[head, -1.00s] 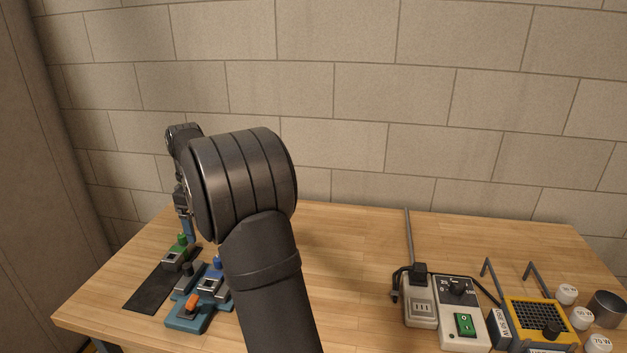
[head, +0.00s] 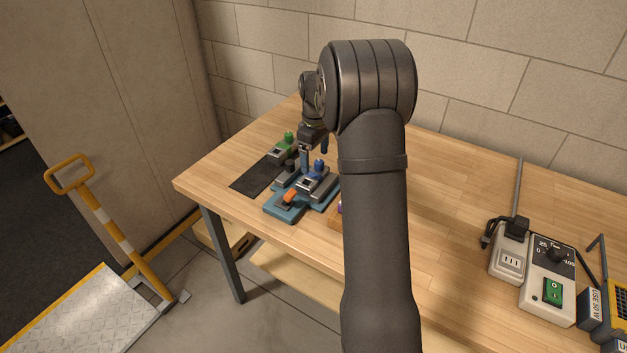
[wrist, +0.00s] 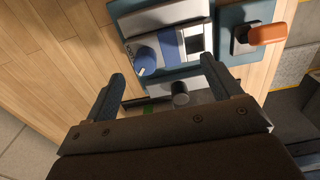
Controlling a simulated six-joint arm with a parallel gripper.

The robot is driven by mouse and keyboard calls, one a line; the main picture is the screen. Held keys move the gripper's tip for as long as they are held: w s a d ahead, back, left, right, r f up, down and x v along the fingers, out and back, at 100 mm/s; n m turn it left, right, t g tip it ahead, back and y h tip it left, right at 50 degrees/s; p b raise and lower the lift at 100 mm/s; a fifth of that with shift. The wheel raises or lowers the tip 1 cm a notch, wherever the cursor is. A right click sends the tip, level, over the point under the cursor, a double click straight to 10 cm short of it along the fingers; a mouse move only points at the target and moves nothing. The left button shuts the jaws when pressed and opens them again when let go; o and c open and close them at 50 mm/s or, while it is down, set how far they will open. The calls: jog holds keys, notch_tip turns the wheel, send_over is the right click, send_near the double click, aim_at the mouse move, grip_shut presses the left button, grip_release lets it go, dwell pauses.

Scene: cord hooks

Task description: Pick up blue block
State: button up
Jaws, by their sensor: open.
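The blue block (head: 312,182) is a grey piece with a blue knob and blue body parts. It sits on the teal fixture (head: 281,214), beside an orange lever (head: 291,196). In the wrist view the blue block (wrist: 172,47) lies just beyond my fingertips, its round blue knob towards the left finger. My gripper (head: 314,152) is open and empty above the back part of the fixture. In the wrist view my gripper (wrist: 163,74) has its two fingers wide apart, with a dark round knob (wrist: 180,94) showing between them.
A green-knobbed block (head: 281,149) stands behind on a black mat (head: 252,177). A power strip (head: 508,262) and a dial box with a green switch (head: 548,285) stand at the right. The wooden table's left edge is close to the mat.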

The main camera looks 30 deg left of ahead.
aim_at(316, 171)
jog(key=shift+w+d+f, duration=0.1)
jog(key=shift+f, duration=1.4)
jog(key=shift+w+d+f, duration=0.1)
jog(key=shift+f, duration=1.35)
jog(key=shift+r, duration=0.1)
jog(key=c, duration=1.1)
jog(key=shift+r, duration=0.1)
